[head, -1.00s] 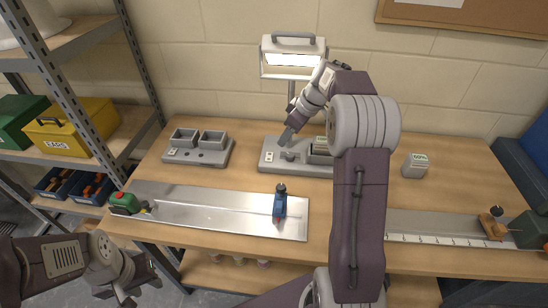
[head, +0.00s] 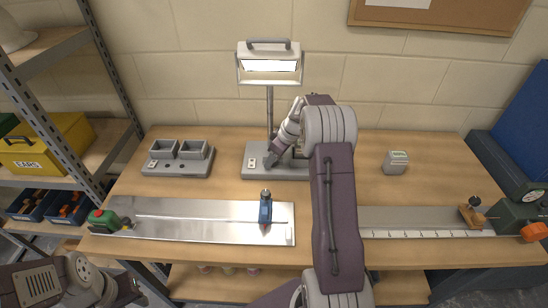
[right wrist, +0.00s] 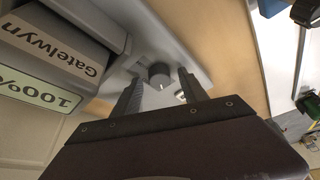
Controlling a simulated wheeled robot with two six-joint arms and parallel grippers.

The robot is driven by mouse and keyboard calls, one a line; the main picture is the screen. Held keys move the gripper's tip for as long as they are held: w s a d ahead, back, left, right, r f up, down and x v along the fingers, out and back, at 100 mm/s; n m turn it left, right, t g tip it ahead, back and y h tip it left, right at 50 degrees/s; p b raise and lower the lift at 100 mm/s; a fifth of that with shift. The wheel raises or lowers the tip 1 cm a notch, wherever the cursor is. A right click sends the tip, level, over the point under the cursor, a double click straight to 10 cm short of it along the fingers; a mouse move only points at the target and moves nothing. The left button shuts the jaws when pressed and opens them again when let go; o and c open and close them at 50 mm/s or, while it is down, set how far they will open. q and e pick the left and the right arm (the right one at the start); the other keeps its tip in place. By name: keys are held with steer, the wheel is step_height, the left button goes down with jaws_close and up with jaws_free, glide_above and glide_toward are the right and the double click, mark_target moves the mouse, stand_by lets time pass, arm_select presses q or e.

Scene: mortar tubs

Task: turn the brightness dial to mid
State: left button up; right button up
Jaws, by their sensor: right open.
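The brightness dial (right wrist: 160,75) is a small dark round knob with a pale mark, on the grey base (head: 252,173) of the lit lamp (head: 270,66). In the right wrist view my right gripper (right wrist: 161,92) is open, with its two fingers pointing at the dial and spread to either side of it. I cannot tell whether they touch it. In the head view this gripper (head: 271,160) is low over the base and hides the dial. My left gripper (head: 130,290) is at the lower left, away from the lamp; its jaws are unclear.
A block labelled Gatelwyn and 100% (right wrist: 50,60) is beside the dial in the wrist view. A grey labelled block (head: 396,163) stands to the right. A metal plate (head: 180,220) with a blue tool (head: 265,210) lies in front.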

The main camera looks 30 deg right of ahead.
jaws_close()
